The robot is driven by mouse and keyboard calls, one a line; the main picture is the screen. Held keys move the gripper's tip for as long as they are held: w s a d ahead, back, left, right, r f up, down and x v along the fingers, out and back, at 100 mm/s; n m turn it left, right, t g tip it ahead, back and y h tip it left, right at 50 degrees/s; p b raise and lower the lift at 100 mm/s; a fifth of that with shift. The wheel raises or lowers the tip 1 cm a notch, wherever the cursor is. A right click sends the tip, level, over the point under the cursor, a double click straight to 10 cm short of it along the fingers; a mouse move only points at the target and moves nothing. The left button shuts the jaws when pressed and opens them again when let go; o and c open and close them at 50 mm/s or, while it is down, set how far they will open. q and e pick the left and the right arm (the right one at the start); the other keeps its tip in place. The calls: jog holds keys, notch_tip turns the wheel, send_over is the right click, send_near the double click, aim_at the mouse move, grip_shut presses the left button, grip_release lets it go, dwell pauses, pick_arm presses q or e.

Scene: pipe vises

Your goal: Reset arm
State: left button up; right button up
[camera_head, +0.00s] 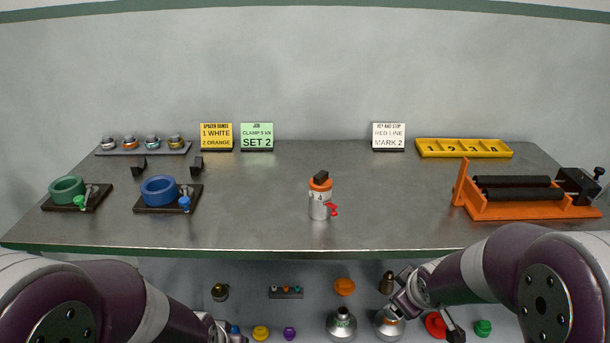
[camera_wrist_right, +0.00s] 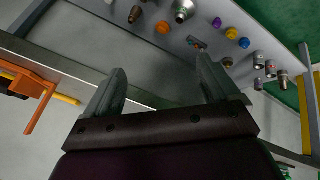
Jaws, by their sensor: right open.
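My right arm comes in from the lower right in the head view, and its wrist end (camera_head: 408,288) hangs in front of the table's near edge, over the lower area with small parts. In the right wrist view my right gripper (camera_wrist_right: 165,85) shows two grey fingers spread wide with nothing between them. My left arm (camera_head: 110,300) comes in from the lower left, and its end is at the bottom edge of the head view. The left gripper's fingers cannot be made out there.
On the table (camera_head: 260,215) stand a green vise (camera_head: 68,190), a blue vise (camera_head: 160,190), a white-and-orange canister (camera_head: 319,200) and an orange roller stand (camera_head: 520,210). Signs, a parts rack (camera_head: 144,149) and a yellow tray (camera_head: 464,155) line the back. The middle is mostly clear.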

pick_arm(q)
jog(key=s+a+g, duration=0.3)
jog(key=s+a, duration=0.2)
jog(key=s, duration=0.1)
pick_arm(e)
jog(key=s+a+f+m+g, duration=0.1)
jog(key=s+f+m+g, duration=0.2)
jog(key=s, duration=0.5)
jog(key=s+a+f+m+g, duration=0.1)
jog(key=s+m+g, duration=0.1)
jog(key=s+m, duration=0.45)
pick_arm(q)
notch_tip(320, 180, up, 24)
jog(key=p, duration=2.3)
jog(key=shift+w+d+y, duration=0.25)
jog(key=shift+w+y, duration=0.1)
jog(key=shift+y, duration=0.05)
pick_arm(e)
notch_tip(320, 180, up, 23)
jog(key=n, duration=0.2)
jog(key=shift+s, duration=0.25)
